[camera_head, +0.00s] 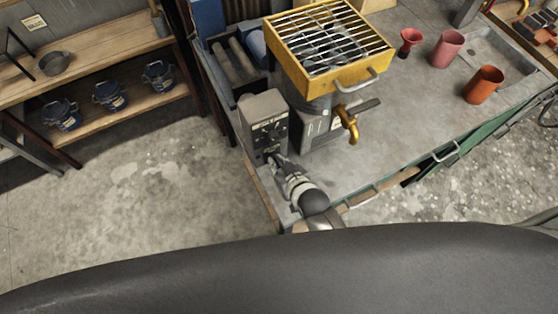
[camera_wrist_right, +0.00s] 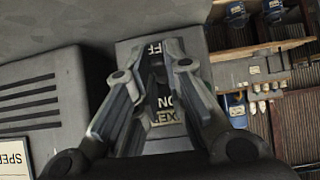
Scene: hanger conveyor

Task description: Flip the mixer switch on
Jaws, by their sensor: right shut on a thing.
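The mixer switch box (camera_head: 263,112) is a grey control box at the left end of the workbench, beside the mixer. My right gripper (camera_head: 276,158) reaches up to the lower front of this box. In the right wrist view the box face (camera_wrist_right: 130,47) shows the lettering OFF, ON and part of MIXER. There, the fingers of my right gripper (camera_wrist_right: 158,66) close around the dark mixer switch, which they mostly hide. Which way the switch points cannot be told. My left gripper is not in view.
The mixer (camera_head: 318,122) with a brass tap (camera_head: 347,122) stands right of the box, under a yellow grated tray (camera_head: 285,62). Red, pink and orange vessels stand on the workbench (camera_head: 395,135). Shelves with blue buckets (camera_head: 110,96) are at left, with clear floor between.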

